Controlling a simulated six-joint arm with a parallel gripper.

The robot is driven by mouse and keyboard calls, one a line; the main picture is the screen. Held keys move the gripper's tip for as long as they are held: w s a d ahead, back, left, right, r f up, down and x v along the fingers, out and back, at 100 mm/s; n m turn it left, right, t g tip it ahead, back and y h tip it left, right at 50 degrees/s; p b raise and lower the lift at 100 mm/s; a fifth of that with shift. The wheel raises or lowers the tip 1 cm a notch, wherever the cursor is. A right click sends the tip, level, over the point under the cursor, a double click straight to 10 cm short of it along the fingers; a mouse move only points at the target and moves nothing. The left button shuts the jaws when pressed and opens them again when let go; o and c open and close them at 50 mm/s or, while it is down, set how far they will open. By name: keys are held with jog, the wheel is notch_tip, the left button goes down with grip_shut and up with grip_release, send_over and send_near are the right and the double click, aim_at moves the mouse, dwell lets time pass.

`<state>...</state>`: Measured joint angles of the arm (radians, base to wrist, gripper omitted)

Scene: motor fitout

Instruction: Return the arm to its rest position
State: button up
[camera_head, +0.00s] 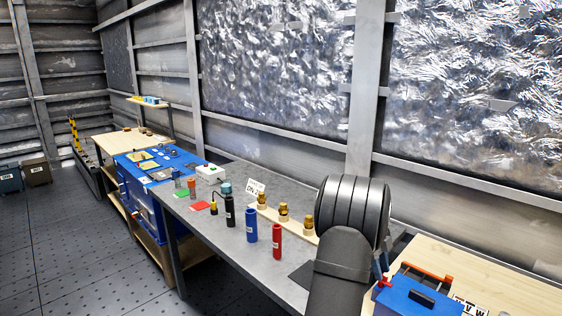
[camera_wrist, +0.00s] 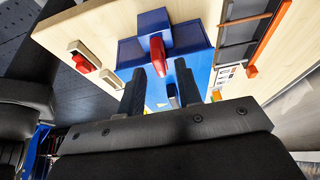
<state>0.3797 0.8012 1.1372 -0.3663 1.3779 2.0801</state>
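My arm (camera_head: 345,240) reaches over the right end of the grey bench in the head view, with a dark rounded joint uppermost. My gripper (camera_wrist: 160,72) shows in the wrist view with its two dark fingers apart and nothing clasped between them. Just beyond the fingertips is a red lever (camera_wrist: 157,48) on a blue box (camera_wrist: 195,42). The blue box also shows at lower right in the head view (camera_head: 408,300). The gap between fingertips and lever cannot be judged exactly. The arm hides most of the gripper in the head view.
A blue cylinder (camera_head: 251,225), a red cylinder (camera_head: 277,241) and a black bottle (camera_head: 229,210) stand on the grey bench, left of my arm. Brass fittings (camera_head: 283,211) stand behind them. A red button box (camera_wrist: 84,62) lies left of the blue box.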

jog(key=shift+s+d+f, duration=0.1)
jog(key=shift+s+f, duration=0.05)
jog(key=shift+f, duration=0.35)
